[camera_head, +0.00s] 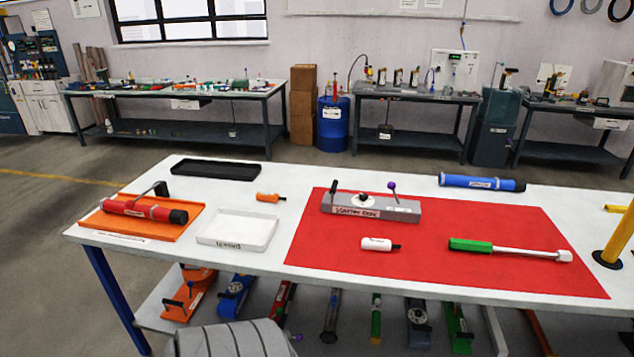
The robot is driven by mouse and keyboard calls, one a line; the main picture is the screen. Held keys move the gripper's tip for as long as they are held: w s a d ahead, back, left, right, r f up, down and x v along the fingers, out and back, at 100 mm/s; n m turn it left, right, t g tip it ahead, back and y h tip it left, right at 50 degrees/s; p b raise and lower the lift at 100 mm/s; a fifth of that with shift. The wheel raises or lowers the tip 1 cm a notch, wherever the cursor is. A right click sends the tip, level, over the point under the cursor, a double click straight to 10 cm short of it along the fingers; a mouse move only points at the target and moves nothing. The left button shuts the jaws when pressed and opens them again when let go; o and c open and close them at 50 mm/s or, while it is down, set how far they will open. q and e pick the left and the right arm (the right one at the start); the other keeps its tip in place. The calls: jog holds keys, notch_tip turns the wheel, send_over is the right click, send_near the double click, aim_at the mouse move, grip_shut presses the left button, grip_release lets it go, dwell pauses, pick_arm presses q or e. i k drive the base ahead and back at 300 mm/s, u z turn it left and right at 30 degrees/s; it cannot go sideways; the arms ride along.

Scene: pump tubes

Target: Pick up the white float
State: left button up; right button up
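The white float (375,244) is a small white cylinder with a dark label and a black tip at its right end. It lies on its side on the red mat (330,262), in front of a grey fixture. Nothing touches it. Neither of my grippers shows in the head view.
Around the float are the grey fixture (408,211) with upright knobs, a green-handled tool (470,245), a blue tube (480,182), an orange float (268,197), a white tray (208,238), a black tray (190,168) and a red tube (140,209) on an orange tray. A yellow post (620,235) stands right.

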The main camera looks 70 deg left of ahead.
aim_at(367, 243)
jog(key=u, duration=1.05)
jog(key=k, duration=1.05)
jog(key=z, duration=1.6)
jog(key=i, duration=1.8)
jog(key=u, duration=0.5)
jog(key=i, duration=1)
jog(key=u, duration=1.65)
jog(key=i, duration=0.85)
jog(key=u, duration=0.8)
